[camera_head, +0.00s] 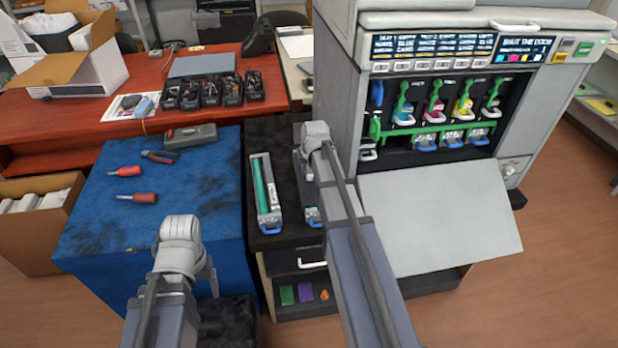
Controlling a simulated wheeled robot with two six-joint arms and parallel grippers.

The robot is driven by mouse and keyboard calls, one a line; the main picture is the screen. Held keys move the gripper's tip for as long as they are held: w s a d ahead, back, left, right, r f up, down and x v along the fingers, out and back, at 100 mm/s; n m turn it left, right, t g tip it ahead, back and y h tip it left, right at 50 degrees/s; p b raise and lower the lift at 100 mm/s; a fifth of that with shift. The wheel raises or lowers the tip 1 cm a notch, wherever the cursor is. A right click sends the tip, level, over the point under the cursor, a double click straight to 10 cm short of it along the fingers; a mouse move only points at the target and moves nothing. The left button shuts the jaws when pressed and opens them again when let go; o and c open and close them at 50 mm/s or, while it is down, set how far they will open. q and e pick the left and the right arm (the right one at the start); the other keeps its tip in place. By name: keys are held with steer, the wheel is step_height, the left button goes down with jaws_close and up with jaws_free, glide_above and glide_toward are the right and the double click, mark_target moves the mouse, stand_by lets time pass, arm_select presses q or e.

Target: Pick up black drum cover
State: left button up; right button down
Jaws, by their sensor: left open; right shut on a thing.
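A drum unit with a bare green roller (266,190) and a blue handle lies on the black bench top (262,135). A second unit (313,215) with a blue handle lies to its right, mostly hidden under my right arm. My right gripper (301,165) is over that second unit, largely covered by its own wrist. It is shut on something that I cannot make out. No black drum cover can be clearly told from the dark bench top. My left gripper (206,278) is open, over the front edge of the blue-covered table, apart from the drum units.
The printer (440,120) stands at the right with its front door (440,218) folded down. The blue-covered table (100,215) holds red-handled screwdrivers (136,197), pliers (160,157) and a grey case (190,136). Black cartridges (210,91) stand on the red desk behind.

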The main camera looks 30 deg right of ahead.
stand_by(0.4)
step_height(320, 180, up, 10)
steer(key=p, duration=1)
steer(key=shift+r, duration=0.2)
step_height(320, 180, up, 5)
steer(key=p, duration=0.5)
glide_above(309, 170)
steer(key=shift+s+f, duration=0.15)
steer(key=shift+f, duration=0.05)
